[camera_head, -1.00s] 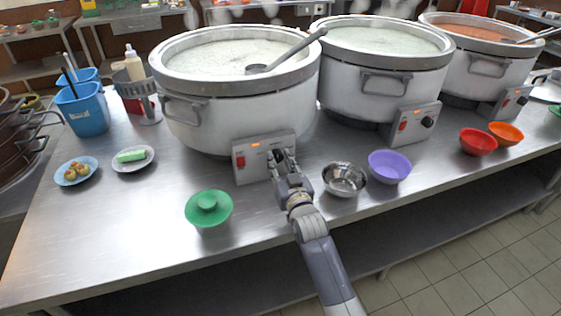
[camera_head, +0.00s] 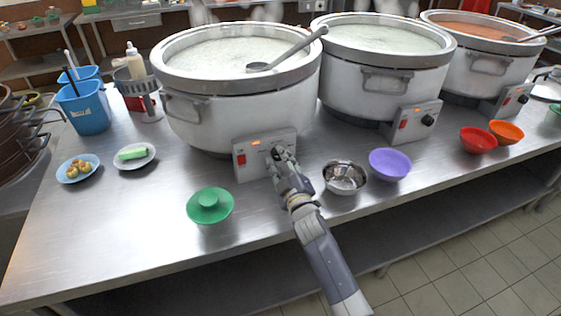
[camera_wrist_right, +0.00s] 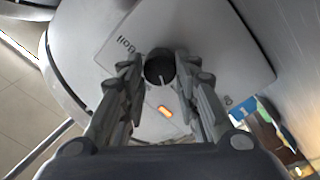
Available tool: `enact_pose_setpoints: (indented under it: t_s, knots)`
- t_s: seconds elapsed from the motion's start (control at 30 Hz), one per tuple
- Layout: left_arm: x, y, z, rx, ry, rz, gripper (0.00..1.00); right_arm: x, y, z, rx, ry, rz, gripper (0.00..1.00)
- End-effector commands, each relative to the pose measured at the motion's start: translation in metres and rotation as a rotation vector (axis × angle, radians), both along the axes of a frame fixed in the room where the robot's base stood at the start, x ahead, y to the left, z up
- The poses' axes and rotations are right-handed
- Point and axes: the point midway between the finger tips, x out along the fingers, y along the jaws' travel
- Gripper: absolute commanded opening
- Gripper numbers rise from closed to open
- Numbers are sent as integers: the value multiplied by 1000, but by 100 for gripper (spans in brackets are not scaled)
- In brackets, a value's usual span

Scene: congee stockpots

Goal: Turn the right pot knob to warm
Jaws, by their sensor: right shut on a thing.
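Three big white stockpots stand in a row: a left pot (camera_head: 240,100), a middle pot (camera_head: 380,70) and a right pot (camera_head: 488,60). My right gripper (camera_head: 279,152) is at the left pot's control panel (camera_head: 243,160), shut on its dark knob; the fingers partly hide the knob in the head view. In the wrist view the black round knob (camera_wrist_right: 159,67) lies between the fingertips, with a pale pointer mark and a "Boil" label beside it. The middle knob (camera_head: 428,120) and right knob (camera_head: 522,99) are untouched. My left gripper is not in view.
A green lid-like dish (camera_head: 210,206), a steel bowl (camera_head: 345,177) and a purple bowl (camera_head: 390,165) sit near the front edge. Red (camera_head: 478,141) and orange (camera_head: 506,132) bowls are farther right. A ladle (camera_head: 290,52) rests in the left pot.

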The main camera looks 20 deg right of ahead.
Motion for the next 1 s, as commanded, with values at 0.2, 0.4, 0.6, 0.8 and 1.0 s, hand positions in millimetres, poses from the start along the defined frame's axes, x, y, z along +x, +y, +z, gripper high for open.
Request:
enact_pose_setpoints:
  t_s: [0.2,0.4,0.6,0.8,1.0]
  knots:
    - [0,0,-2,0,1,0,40,0,0,-1,-114,-4,0,6]
    - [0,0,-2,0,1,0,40,0,0,-1,-169,-6,-1,6]
    - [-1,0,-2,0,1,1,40,0,0,-1,-186,-6,0,6]
    - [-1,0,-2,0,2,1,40,0,0,0,-187,-6,0,6]
    - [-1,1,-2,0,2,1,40,0,0,0,-186,-7,-1,48]
